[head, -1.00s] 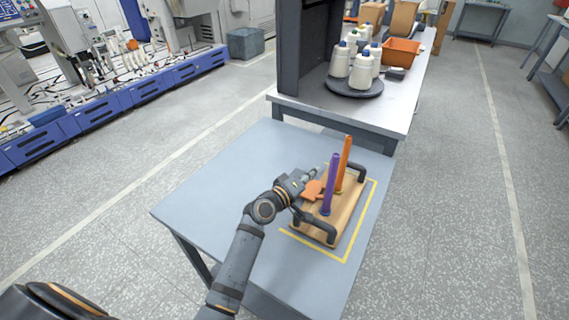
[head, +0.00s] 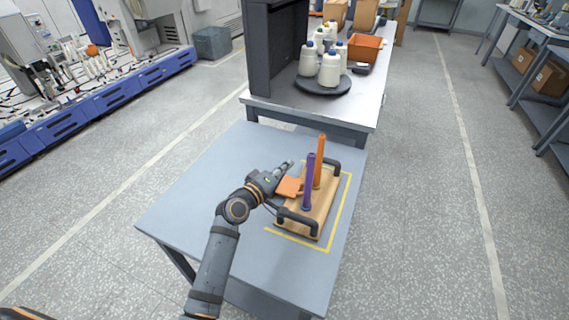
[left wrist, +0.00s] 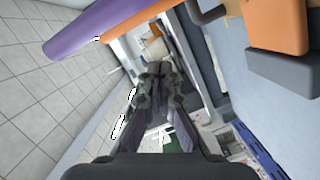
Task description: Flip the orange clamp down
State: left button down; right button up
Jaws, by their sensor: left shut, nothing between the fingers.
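The orange clamp (head: 289,187) sits at the left side of the wooden tray (head: 322,208), beside the purple post (head: 308,184). I cannot clearly tell how far it is tilted. In the left wrist view the clamp (left wrist: 275,27) is a thick orange block at the upper right, over a dark grey part. My left gripper (head: 287,165) is shut and empty, just beyond the clamp and apart from it. Its closed fingers also show in the left wrist view (left wrist: 160,70). My right gripper is not in view.
An orange post (head: 319,160) stands behind the purple one. The tray has dark handles at both ends and lies inside a yellow outline on the grey-blue table (head: 205,200). The table's left part is clear. A bench with white bottles (head: 329,68) stands behind.

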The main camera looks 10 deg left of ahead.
pick_arm(q)
jog(key=d+v, duration=0.1)
jog(key=v, duration=0.5)
jog(key=shift+s+r, duration=0.4)
jog(key=shift+s, duration=0.2)
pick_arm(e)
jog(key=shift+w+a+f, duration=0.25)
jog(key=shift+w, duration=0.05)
